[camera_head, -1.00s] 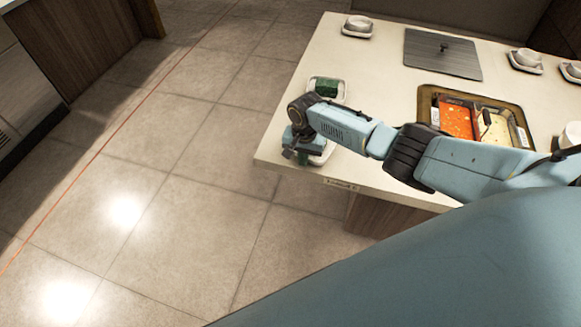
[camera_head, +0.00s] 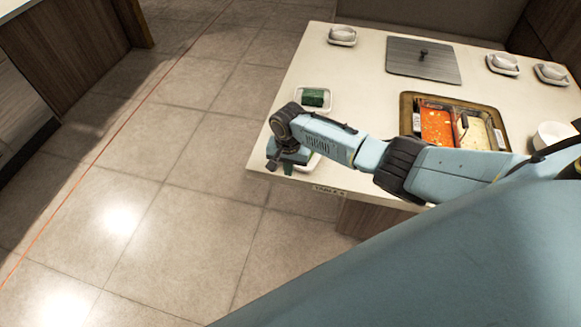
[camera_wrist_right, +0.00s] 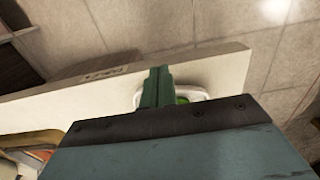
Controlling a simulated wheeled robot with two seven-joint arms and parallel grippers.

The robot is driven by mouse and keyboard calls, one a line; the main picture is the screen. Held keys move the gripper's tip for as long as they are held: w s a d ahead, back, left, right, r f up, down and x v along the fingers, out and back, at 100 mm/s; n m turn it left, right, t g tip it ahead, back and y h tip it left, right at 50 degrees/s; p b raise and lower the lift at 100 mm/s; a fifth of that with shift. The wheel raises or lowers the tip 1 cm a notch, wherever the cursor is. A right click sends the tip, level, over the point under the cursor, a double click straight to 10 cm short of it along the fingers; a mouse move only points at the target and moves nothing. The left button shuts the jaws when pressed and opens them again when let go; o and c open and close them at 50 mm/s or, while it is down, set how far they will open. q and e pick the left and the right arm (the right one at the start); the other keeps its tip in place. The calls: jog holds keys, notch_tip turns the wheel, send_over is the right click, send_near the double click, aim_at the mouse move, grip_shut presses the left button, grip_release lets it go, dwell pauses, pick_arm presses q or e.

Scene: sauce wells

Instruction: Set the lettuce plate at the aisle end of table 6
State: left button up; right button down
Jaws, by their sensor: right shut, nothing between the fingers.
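A white plate with bright green food, apparently the lettuce plate (camera_wrist_right: 198,93), lies near the corner of the pale table (camera_head: 360,85). In the head view, its white rim (camera_head: 314,162) shows partly from behind my right gripper (camera_head: 280,163). In the wrist view, the fingers of my right gripper (camera_wrist_right: 158,76) are shut and empty, and they cover part of the plate. I cannot tell whether they touch it. My left gripper is not in view.
A second white plate holds a dark green block (camera_head: 313,97) behind my right wrist. Tiled floor (camera_head: 190,130) lies open to the left.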

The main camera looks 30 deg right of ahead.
jog(key=shift+r+p, duration=0.45)
jog(key=shift+r, duration=2.25)
